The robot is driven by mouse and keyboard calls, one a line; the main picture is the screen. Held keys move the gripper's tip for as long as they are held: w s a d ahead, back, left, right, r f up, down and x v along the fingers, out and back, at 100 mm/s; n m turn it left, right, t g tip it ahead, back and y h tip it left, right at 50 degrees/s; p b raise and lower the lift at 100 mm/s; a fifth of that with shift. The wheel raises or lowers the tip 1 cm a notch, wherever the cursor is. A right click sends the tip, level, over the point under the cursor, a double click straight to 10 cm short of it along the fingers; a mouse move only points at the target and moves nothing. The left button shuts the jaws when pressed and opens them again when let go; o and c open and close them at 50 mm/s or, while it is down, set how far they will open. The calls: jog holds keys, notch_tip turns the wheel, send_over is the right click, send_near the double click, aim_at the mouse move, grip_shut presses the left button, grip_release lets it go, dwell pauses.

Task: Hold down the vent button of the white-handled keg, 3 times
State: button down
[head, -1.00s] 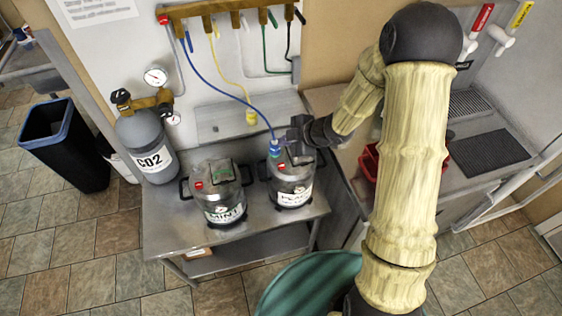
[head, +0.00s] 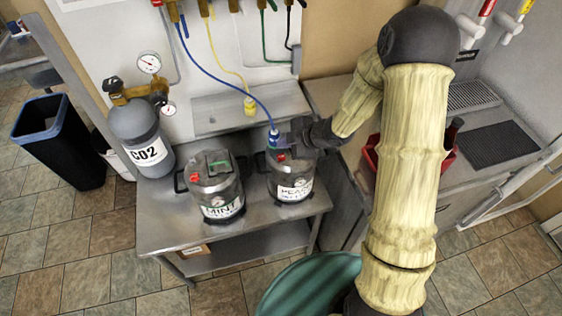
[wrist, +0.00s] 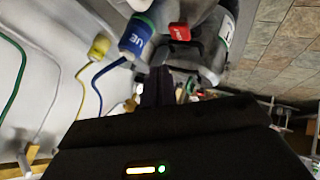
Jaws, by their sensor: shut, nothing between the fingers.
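Two grey metal kegs stand side by side on the steel table. The left keg (head: 213,186) has a label reading MINT; the right keg (head: 290,178) has a label starting "PEA". Their side handles look dark, and I cannot make out a white handle on either. A red button-like part (head: 281,157) shows on the right keg's lid, and a red part (wrist: 179,32) appears beside the blue connector (wrist: 137,37) in the wrist view. My gripper (head: 295,139) is shut and empty at the right keg's top. Its dark fingers (wrist: 158,84) point towards the lid; whether they touch it is unclear.
A blue hose ends in a blue connector at the right keg. A red bin (head: 371,155) is to the right, partly behind my arm.

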aim_at(284, 158)
jog(key=shift+f+b, duration=0.9)
jog(key=shift+f, duration=0.6)
dwell(0.8)
jog(key=shift+f+b, duration=0.3)
jog(key=shift+f, duration=0.1)
jog(key=shift+f+b, duration=0.45)
jog(key=shift+f, duration=0.1)
dwell(0.8)
jog(key=shift+s+d+f, duration=0.1)
dwell(0.4)
jog(key=shift+r+p, duration=0.95)
jog(key=shift+r, duration=0.1)
